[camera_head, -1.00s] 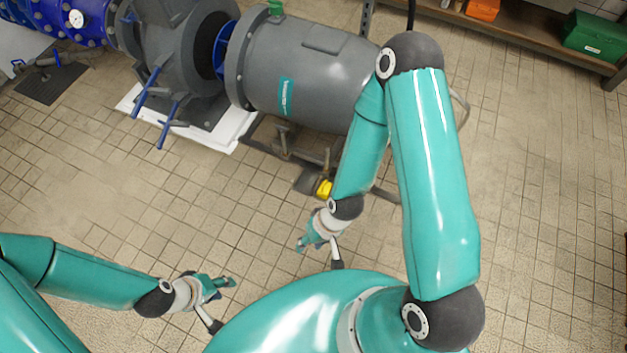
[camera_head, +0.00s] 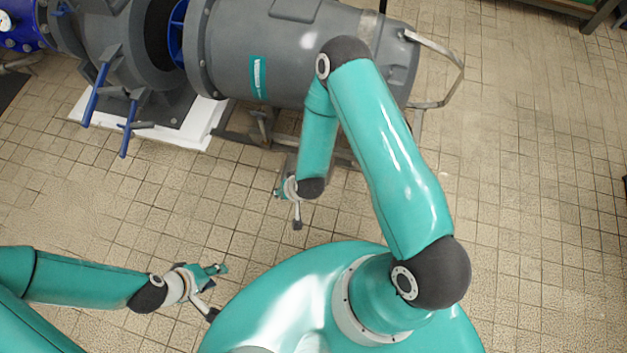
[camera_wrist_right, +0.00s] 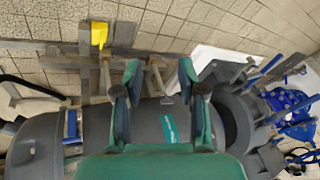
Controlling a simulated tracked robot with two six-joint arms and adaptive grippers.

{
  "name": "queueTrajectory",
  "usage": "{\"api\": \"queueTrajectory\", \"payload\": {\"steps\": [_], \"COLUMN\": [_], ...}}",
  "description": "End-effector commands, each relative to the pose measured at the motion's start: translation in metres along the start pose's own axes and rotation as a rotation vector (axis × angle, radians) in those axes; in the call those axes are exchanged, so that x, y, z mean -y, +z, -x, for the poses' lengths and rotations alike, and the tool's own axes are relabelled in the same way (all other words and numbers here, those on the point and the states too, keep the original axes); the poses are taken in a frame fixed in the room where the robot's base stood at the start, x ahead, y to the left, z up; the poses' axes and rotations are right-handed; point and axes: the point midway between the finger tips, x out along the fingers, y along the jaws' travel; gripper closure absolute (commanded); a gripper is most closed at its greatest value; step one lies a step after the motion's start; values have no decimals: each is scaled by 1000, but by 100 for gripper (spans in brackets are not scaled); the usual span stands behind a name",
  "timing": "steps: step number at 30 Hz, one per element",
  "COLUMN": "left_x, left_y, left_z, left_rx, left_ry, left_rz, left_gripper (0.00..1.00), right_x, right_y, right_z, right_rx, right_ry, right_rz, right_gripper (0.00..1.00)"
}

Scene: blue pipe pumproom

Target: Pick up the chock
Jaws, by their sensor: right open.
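The chock is most likely the small yellow block (camera_wrist_right: 99,33) at the upper left of the right wrist view, on a dark grey piece by the pump's frame. In the head view it is hidden behind my right arm. My right gripper (camera_wrist_right: 160,72) is open and empty, its two fingers spread, with the yellow block up and left of them in that view. In the head view the right gripper (camera_head: 279,190) hangs near the frame below the pump. My left gripper (camera_head: 219,270) is at the lower left, over bare floor, away from the block; its opening is unclear.
A large grey pump motor (camera_head: 235,55) on a metal frame lies just beyond my right arm. A valve with blue levers (camera_head: 128,128) stands on a white slab (camera_head: 85,105) at left. A bent metal handle (camera_head: 455,70) juts out at right. Tiled floor at right is clear.

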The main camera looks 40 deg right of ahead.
Motion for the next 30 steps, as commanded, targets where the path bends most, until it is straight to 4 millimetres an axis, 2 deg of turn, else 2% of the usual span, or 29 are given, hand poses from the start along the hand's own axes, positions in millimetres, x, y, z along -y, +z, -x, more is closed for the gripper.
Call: {"api": "queueTrajectory", "payload": {"steps": [1,3,6,9,12,16,22,26,30], "left_x": [16,25,39,53,64,76,83,85,89], "left_y": [0,0,-1,-1,-1,-2,-2,-2,-2], "left_z": [-43,-70,-109,-146,-179,-210,-231,-236,-246], "left_rx": [0,0,0,0,0,0,-1,-1,-1], "left_ry": [0,0,0,0,0,0,0,0,0], "left_rz": [0,0,0,0,0,0,0,0,0], "left_gripper": [60,60,60,60,60,60,60,60,60], "right_x": [-16,-30,-54,-80,-104,-130,-148,-155,-167], "right_y": [4,-4,-11,-11,-7,3,13,7,-11], "right_z": [-62,-110,-171,-224,-263,-294,-310,-315,-327], "right_rx": [-72,-183,-343,-500,-648,-801,-931,-956,-958], "right_ry": [24,61,117,178,238,304,361,373,374], "right_rz": [-33,-79,-139,-188,-226,-253,-270,-274,-275], "right_gripper": [60,60,60,60,60,60,60,60,60]}}
